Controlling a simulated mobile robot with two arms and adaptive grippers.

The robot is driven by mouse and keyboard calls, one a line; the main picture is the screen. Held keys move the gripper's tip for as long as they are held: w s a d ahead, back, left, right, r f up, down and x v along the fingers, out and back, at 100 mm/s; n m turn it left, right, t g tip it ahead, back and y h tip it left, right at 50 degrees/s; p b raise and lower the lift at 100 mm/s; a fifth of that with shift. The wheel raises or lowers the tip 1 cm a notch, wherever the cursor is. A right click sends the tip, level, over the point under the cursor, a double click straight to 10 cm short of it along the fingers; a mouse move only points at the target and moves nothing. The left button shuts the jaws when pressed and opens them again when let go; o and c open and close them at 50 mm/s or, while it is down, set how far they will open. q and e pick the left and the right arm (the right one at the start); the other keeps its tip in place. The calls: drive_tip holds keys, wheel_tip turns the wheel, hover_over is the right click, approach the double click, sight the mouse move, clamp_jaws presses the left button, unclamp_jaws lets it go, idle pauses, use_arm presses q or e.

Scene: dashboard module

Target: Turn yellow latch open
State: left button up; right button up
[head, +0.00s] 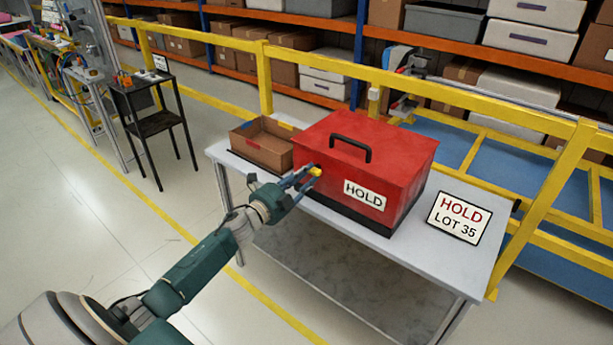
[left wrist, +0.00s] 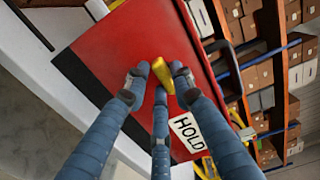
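A red box (head: 398,165) with a black handle on its lid and a "HOLD" label stands on a grey table. The yellow latch (head: 315,171) is on its front face, left of the label. In the left wrist view the latch (left wrist: 181,75) shows as a slanted yellow piece among my fingertips. My left gripper (head: 304,177) is at the latch, with blue-grey fingers around it. The fingertips (left wrist: 160,84) stand somewhat apart; whether they press on the latch I cannot tell. Part of the latch is hidden by the fingers. My right gripper is not in view.
An open cardboard box (head: 262,152) stands left of the red box on the table (head: 462,262). A "HOLD LOT 35" sign (head: 459,217) is at the right. A yellow railing (head: 480,97) runs behind the table. Open floor (head: 95,235) lies to the left.

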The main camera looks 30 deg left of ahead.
use_arm(q)
drive_tip(key=shift+o, duration=1)
drive_tip(key=s+a, duration=0.1)
drive_tip(key=s, duration=1.1)
